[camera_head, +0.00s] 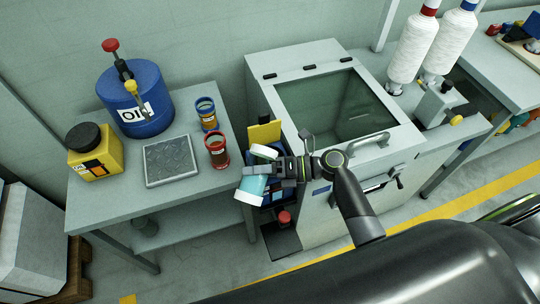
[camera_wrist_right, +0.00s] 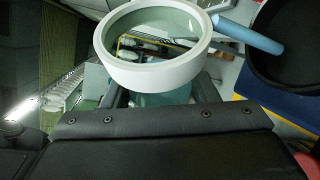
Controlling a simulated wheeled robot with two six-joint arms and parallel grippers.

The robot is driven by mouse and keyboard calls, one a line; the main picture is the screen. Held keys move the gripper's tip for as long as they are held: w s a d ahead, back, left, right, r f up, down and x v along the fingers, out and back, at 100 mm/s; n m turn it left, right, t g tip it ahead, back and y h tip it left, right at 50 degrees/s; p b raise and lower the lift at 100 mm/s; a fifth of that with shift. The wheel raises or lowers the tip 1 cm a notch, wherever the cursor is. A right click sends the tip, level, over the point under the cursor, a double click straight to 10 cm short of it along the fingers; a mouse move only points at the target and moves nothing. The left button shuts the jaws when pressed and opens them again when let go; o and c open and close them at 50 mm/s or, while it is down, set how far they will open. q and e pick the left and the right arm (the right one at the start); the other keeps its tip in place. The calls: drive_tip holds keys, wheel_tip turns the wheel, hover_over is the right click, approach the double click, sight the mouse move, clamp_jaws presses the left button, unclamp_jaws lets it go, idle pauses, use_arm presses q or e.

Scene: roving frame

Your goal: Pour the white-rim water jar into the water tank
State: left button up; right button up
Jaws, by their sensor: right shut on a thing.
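The white-rim jar, with a pale teal body (camera_head: 250,188), is held tilted at the left side of the grey machine. Its white rim (camera_wrist_right: 150,68) is large in the right wrist view. My right gripper (camera_head: 280,169) is shut on the jar. A light-blue rod-like shape (camera_wrist_right: 250,34) runs from beside the rim towards a black round opening (camera_wrist_right: 294,45); I cannot tell if it is water. A dark-blue container (camera_head: 281,193) below the gripper, largely hidden, may be the water tank; its inside is not visible. My left gripper is not in view.
The grey machine (camera_head: 310,62) with a glass lid stands right of the jar. The left table (camera_head: 110,205) holds a blue oil drum (camera_head: 148,100), a yellow oil can (camera_head: 94,158), two small cups and a metal plate (camera_head: 170,160). White thread spools (camera_head: 413,48) stand at the back right.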

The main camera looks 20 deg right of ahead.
drive_tip(key=shift+r+m+p, duration=0.5)
drive_tip(key=shift+p, duration=0.9)
idle(0.9)
drive_tip(key=shift+w+d+y, duration=0.1)
drive_tip(key=shift+y, duration=0.3)
idle(0.3)
